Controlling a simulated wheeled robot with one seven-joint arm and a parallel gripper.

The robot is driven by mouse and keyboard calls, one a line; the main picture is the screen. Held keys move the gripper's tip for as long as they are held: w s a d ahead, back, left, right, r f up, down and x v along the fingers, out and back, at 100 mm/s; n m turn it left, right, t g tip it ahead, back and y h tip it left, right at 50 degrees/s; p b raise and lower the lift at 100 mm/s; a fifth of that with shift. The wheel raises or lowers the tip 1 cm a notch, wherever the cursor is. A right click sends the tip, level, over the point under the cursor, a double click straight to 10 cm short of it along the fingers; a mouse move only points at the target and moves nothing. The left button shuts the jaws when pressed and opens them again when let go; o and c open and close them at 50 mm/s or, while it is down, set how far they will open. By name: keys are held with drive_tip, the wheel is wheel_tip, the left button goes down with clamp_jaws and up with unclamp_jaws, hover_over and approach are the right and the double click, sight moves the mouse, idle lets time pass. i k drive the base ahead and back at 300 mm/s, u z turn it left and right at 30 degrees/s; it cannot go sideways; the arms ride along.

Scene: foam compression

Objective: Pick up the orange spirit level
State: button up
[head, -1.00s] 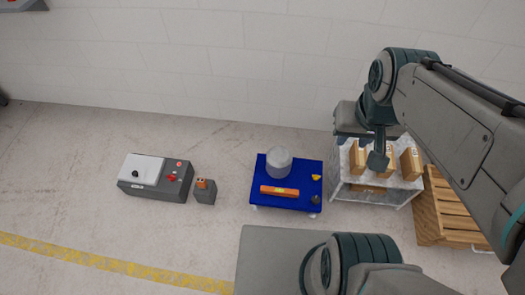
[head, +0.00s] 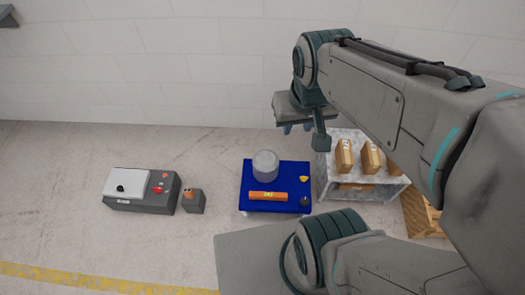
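The orange spirit level (head: 268,196) lies flat on the blue-topped table (head: 283,174), near its front edge, with its long side running left to right in the head view. My gripper (head: 297,128) hangs under my raised arm, up and to the right of the level, and is apart from it. Its fingers show only as small blue-grey tips, partly hidden by my wrist, so I cannot tell whether it is open or shut.
A grey cylinder (head: 265,165) stands behind the level. A small yellow piece (head: 304,179) and a dark round object (head: 305,201) lie to its right. A grey shelf (head: 330,183) with cardboard boxes (head: 371,158) stands right. A control box (head: 143,190) sits left on open floor.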

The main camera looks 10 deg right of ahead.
sight(254, 195)
drive_tip(key=z, duration=3.85)
drive_tip(key=k, duration=1.45)
drive_tip(key=u, duration=1.6)
